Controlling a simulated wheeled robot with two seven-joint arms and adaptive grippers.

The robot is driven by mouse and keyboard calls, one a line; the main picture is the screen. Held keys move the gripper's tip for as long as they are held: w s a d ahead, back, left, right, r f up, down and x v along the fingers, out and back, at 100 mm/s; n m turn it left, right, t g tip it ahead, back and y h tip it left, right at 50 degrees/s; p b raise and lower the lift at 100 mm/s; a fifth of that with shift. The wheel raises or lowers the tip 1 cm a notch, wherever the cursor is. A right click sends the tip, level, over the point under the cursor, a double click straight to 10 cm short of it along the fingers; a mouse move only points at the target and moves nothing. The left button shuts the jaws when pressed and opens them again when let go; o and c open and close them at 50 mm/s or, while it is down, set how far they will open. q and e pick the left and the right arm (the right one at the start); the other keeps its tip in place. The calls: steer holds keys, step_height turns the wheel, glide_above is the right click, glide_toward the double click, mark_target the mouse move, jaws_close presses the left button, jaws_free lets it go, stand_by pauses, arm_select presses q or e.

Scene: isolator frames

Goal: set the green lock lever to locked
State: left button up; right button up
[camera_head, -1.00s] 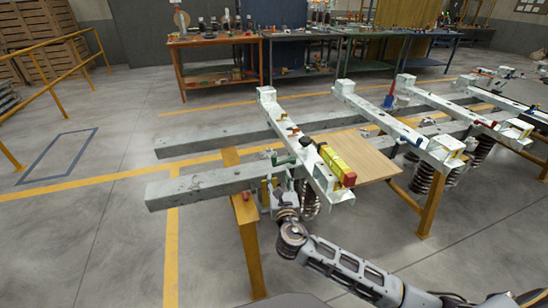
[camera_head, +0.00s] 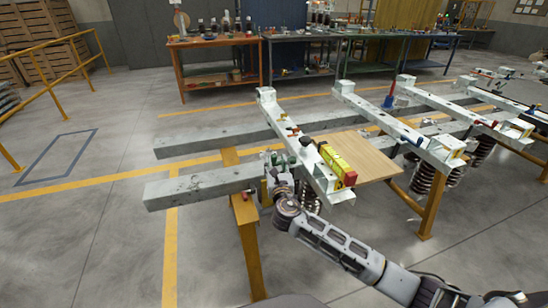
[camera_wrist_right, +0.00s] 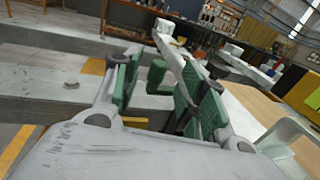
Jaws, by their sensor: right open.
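The green lock lever (camera_wrist_right: 158,76) shows in the right wrist view as an L-shaped green piece between and beyond my fingers. My right gripper (camera_wrist_right: 163,88) is open, with green pads on its two fingers, one on each side of the lever; I cannot tell whether either touches it. In the head view my right gripper (camera_head: 279,167) is at the near left side of the first white cross beam (camera_head: 315,165), where it mostly hides the lever. My left gripper is not in view.
Grey rails (camera_head: 205,186) on orange trestles run underneath. The floor at the left is clear.

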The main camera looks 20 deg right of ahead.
mark_target(274, 158)
steer(key=w, duration=0.3)
steer(key=shift+w+d+b, duration=0.3)
steer(key=shift+w, duration=0.35)
steer(key=shift+w+d, duration=0.15)
steer(key=shift+w, duration=0.45)
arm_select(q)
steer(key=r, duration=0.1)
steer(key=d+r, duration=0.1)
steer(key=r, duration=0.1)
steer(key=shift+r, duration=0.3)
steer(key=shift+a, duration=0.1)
arm_select(e)
steer(key=shift+c, duration=0.3)
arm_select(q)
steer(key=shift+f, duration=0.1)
arm_select(e)
jaws_close()
